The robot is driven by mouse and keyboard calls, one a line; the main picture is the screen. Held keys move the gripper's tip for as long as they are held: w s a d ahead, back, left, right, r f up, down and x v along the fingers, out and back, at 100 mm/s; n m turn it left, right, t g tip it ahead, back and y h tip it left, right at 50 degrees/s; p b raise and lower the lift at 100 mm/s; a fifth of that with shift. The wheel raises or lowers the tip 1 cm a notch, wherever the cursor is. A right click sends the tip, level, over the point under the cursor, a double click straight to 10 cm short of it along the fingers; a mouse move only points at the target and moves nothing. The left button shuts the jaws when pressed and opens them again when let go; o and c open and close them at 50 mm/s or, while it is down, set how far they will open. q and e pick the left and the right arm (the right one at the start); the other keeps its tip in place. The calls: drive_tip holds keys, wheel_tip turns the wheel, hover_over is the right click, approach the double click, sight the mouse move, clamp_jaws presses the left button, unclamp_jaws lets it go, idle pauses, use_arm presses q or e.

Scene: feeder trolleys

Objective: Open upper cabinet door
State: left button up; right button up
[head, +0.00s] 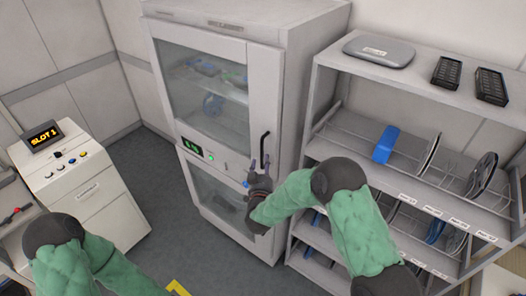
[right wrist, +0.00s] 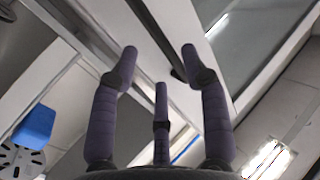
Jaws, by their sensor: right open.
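The white cabinet (head: 277,95) stands at the centre, its upper door (head: 252,85) shut, with a glass pane (head: 200,85). A black vertical handle (head: 264,148) is on the door's lower right. My right gripper (head: 260,163) is open at the handle's lower end, its fingers pointing up. In the right wrist view, the open purple fingers (right wrist: 160,60) spread near a dark bar (right wrist: 177,72) that looks like the handle. I cannot tell whether they touch it. My left gripper is out of view; only the left arm shows.
A shelf rack (head: 420,95) with reels and a blue box (head: 385,144) stands close on the right. A control console (head: 75,165) stands at the left. A lower glass door (head: 215,195) is below. Grey floor (head: 165,190) is clear between console and cabinet.

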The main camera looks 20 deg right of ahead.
sight(263, 166)
drive_tip(key=p+x, duration=0.1)
drive_tip(key=x, duration=0.5)
drive_tip(key=shift+w, duration=0.1)
clamp_jaws()
